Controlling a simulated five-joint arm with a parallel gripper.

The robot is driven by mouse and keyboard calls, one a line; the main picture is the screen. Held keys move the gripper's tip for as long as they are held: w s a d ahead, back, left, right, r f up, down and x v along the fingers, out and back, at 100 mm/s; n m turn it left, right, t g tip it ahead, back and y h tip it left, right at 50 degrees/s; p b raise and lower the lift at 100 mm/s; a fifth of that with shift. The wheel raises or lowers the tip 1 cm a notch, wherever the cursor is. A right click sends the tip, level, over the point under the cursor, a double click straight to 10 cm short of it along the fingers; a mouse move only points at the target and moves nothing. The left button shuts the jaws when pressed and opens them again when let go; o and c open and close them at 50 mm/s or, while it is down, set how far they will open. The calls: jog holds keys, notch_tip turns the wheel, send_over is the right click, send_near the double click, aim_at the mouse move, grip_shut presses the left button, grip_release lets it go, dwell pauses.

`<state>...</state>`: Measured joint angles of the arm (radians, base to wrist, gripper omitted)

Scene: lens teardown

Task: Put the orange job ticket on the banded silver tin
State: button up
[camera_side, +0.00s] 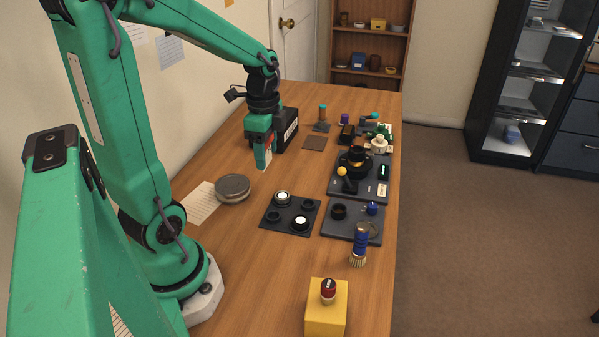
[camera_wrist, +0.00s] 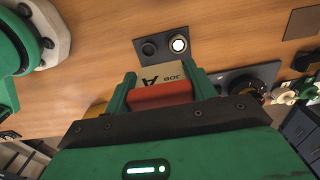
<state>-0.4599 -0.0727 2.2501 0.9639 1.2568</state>
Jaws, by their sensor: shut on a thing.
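The orange job ticket (camera_wrist: 160,92) shows in the wrist view as an orange-red block with a pale lettered face, between the two green fingers. My gripper (camera_wrist: 162,76) is shut on it. In the side view my gripper (camera_side: 264,160) is held above the table, with only a sliver of orange showing beside its fingers. The banded silver tin (camera_side: 233,186) is a low round tin with a flat grey lid, standing at the left of the table. It is in front of and to the left of my gripper, apart from it. I cannot make out the tin in the wrist view.
A pale paper sheet (camera_side: 202,205) lies beside the tin. A black tray (camera_side: 290,229) with several round parts lies to the right. Dark mats with lens parts (camera_side: 340,186) line the right edge. A yellow box (camera_side: 325,318) stands in front.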

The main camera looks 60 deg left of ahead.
jog(key=shift+s+r, duration=0.2)
jog(key=shift+s, duration=1)
jog(key=shift+a, duration=0.1)
send_over(232, 184)
notch_tip(232, 184, down, 7)
jog(key=shift+a, duration=0.1)
jog(key=shift+f, duration=2)
jog(key=shift+f, duration=0.15)
jog(key=o, duration=1)
jog(key=shift+c, duration=0.2)
